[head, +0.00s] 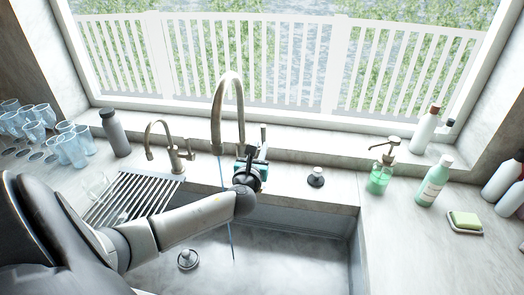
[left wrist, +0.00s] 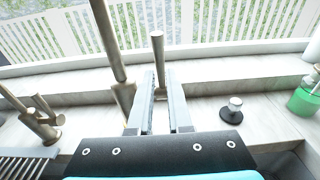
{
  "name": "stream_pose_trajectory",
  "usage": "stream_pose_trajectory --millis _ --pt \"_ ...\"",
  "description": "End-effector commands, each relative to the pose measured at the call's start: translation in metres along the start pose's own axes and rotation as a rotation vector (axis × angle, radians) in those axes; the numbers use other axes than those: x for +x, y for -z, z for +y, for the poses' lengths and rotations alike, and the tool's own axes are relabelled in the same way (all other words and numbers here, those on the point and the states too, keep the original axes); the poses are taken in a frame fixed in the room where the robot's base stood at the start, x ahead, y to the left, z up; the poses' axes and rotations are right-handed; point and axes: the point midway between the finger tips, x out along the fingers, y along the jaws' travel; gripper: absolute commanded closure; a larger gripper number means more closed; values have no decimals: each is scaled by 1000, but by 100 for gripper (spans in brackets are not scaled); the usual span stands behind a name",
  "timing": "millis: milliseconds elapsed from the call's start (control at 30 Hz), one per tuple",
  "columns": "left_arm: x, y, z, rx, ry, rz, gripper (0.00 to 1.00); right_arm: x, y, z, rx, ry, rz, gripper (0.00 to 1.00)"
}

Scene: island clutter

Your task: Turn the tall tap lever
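The tall tap (head: 230,84) is a brushed-metal gooseneck behind the sink; its shaft (left wrist: 108,40) also shows in the left wrist view. A thin blue stream of water (head: 230,225) falls from it into the sink. Its lever (left wrist: 158,62) is an upright metal rod right of the shaft in the left wrist view. My left gripper (head: 256,138) is beside the tap's base. Its fingers (left wrist: 162,88) are apart, one on each side of the lever; I cannot make out firm contact. In the head view the gripper mostly hides the lever. My right gripper is not in view.
A smaller tap (head: 168,148) stands left, behind a drying rack (head: 130,196). A black-and-silver knob (head: 316,177) and a green soap dispenser (head: 381,175) stand right. The sink (head: 285,262) is in front, with a drain plug (head: 188,259). The window ledge (head: 300,137) runs behind.

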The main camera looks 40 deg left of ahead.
Motion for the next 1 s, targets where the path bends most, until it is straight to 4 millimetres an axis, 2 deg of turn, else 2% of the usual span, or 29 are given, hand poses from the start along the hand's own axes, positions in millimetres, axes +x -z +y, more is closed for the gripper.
stream_pose_trajectory --millis 500,1000 --pt "-10 13 0 1 -2 -169 83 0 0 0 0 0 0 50" --pt "-11 18 1 3 -6 -208 83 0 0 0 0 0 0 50"
